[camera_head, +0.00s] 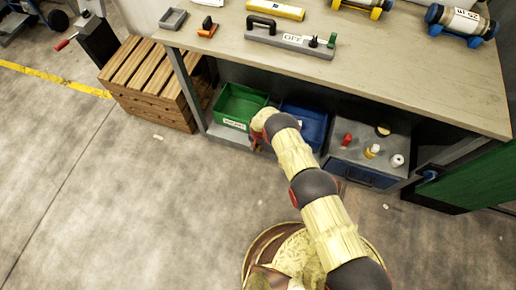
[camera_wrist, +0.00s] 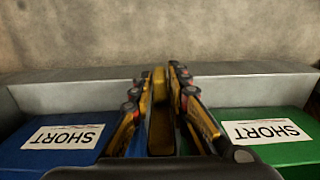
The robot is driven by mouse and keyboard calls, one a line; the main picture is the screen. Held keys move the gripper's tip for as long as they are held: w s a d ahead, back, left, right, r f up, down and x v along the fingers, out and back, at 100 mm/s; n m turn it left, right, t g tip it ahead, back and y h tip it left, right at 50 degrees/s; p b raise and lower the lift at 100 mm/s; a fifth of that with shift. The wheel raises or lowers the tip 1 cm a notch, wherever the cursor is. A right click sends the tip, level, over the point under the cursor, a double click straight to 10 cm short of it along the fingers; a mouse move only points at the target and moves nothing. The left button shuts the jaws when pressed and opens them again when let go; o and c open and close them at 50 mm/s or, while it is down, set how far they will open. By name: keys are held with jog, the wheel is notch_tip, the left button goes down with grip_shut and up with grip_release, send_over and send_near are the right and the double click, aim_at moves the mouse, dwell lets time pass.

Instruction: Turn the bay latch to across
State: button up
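My gripper (camera_wrist: 160,76) points down between the blue bin (camera_wrist: 58,156) and the green bin (camera_wrist: 275,150) in the wrist view. A narrow yellow bar (camera_wrist: 159,88), which looks like the bay latch, stands between its two fingers. The fingers are close along both sides of it; I cannot tell whether they touch it. The bar lies lengthwise between the bins, running away from the wrist. In the head view my arm hides most of the gripper and the latch; the green bin (camera_head: 240,103) and blue bin (camera_head: 308,122) show behind it.
Both bins carry SHORT labels and sit on a grey shelf (camera_wrist: 80,98) under the workbench (camera_head: 400,62). A grey cabinet (camera_head: 345,155) with small items stands right of the blue bin. A wooden crate (camera_head: 150,85) stands left. The floor in front is mostly clear.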

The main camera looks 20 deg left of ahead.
grip_shut()
jog(key=shift+d, duration=0.15)
dwell(0.4)
